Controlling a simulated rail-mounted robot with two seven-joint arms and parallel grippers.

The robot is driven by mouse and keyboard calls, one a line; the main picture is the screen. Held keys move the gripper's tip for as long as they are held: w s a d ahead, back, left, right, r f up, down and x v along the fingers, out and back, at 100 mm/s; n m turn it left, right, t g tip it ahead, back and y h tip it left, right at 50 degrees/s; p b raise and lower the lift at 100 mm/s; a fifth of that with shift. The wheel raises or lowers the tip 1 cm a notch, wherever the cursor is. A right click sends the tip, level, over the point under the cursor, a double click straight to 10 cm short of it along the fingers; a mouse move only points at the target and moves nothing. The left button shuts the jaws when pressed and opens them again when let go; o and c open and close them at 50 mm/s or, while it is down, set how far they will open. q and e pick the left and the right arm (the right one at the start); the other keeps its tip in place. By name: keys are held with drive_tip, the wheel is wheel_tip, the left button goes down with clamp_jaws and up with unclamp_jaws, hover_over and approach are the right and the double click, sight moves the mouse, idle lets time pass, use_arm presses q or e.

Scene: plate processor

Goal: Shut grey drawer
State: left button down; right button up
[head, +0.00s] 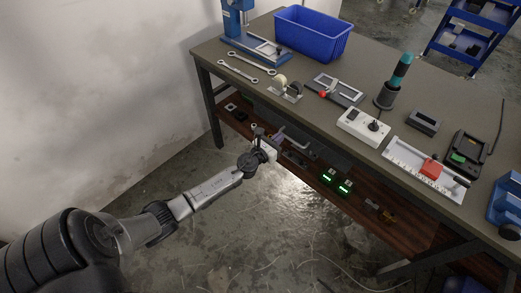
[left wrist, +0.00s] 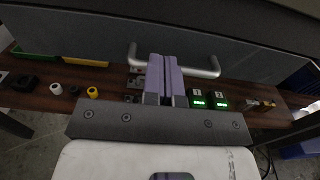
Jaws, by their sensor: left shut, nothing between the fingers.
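The grey drawer (left wrist: 100,35) fills the upper part of the left wrist view as a wide flat front with a silver bar handle (left wrist: 205,73). Its front shows only partly in the head view (head: 335,151), under the bench top. How far it stands open I cannot tell. My left gripper (left wrist: 163,58) has pale purple fingers that are shut and empty. They stand in front of the drawer, between the two ends of the handle, and cover its middle. Whether they touch it is unclear. In the head view the left gripper (head: 278,138) is beside the bench's front edge.
A brown shelf (head: 405,228) under the bench holds two boxes with green displays (head: 335,181) and small parts. The bench top (head: 300,65) carries a blue bin (head: 312,36), wrenches and several tools. Open floor lies in front of the bench.

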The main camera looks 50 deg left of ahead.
use_arm(q)
drive_tip(key=s+d, duration=0.1)
drive_tip(key=s, duration=0.7)
drive_tip(key=shift+d+p, duration=0.2)
drive_tip(key=shift+p, duration=0.15)
drive_tip(key=shift+r, duration=0.15)
drive_tip(key=shift+s, duration=0.1)
